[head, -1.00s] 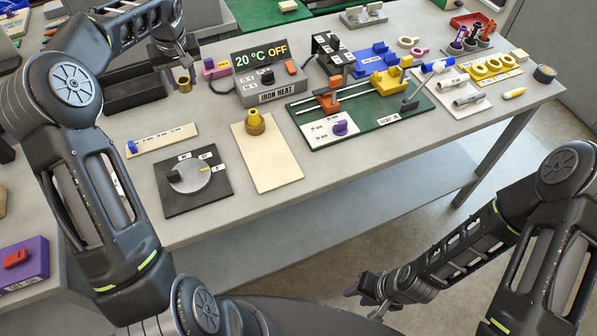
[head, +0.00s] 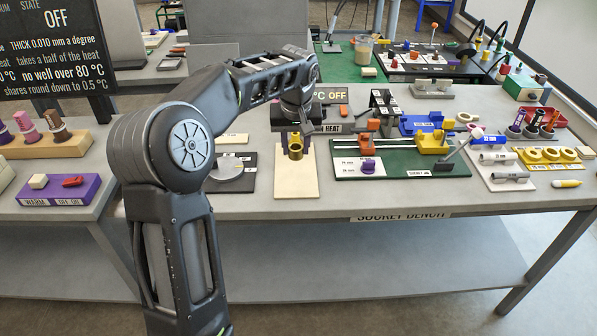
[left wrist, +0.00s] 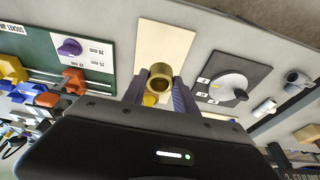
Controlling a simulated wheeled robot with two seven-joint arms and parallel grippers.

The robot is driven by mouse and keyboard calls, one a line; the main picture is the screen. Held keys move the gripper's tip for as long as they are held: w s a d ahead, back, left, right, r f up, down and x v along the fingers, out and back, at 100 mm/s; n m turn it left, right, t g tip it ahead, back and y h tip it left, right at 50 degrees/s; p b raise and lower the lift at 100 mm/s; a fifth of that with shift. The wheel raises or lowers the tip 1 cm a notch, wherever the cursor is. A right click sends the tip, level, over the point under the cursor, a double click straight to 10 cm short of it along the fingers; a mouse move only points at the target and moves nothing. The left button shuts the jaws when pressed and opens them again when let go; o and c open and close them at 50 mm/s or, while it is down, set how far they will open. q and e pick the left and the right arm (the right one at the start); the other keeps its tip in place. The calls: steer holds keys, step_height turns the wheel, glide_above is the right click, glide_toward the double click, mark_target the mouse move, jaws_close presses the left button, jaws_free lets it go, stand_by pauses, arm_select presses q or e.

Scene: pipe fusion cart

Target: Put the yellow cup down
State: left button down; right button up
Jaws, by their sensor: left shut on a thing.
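My left gripper (head: 295,136) is shut on the yellow cup (head: 295,152), a small brass-yellow open-topped cup. It is over the cream board (head: 296,187) in the head view. In the left wrist view the cup (left wrist: 160,80) sits between the two fingertips, its round opening showing, with the cream board (left wrist: 166,45) behind it. A brighter yellow piece (left wrist: 150,99) shows partly between the fingers, mostly hidden. I cannot tell whether the cup touches anything below. My right gripper is out of view.
The dark dial plate (head: 232,185) lies left of the cream board. The green fixture base (head: 400,170) with orange and yellow clamps is to the right. The iron heater box (head: 333,112) stands behind. The bench's front edge is close to the board.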

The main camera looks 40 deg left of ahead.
arm_select(q)
glide_above(296, 184)
steer(key=shift+s+d+f+p, duration=0.15)
steer(key=shift+s+f, duration=0.05)
steer(key=shift+f, duration=1.35)
steer(key=shift+s+d+f+p, duration=0.1)
steer(key=shift+s+f+p, duration=0.05)
steer(key=shift+f, duration=1.4)
steer(key=shift+f, duration=1.9)
steer(key=shift+f, duration=0.1)
steer(key=c, duration=1)
jaws_free()
steer(key=shift+o, duration=0.2)
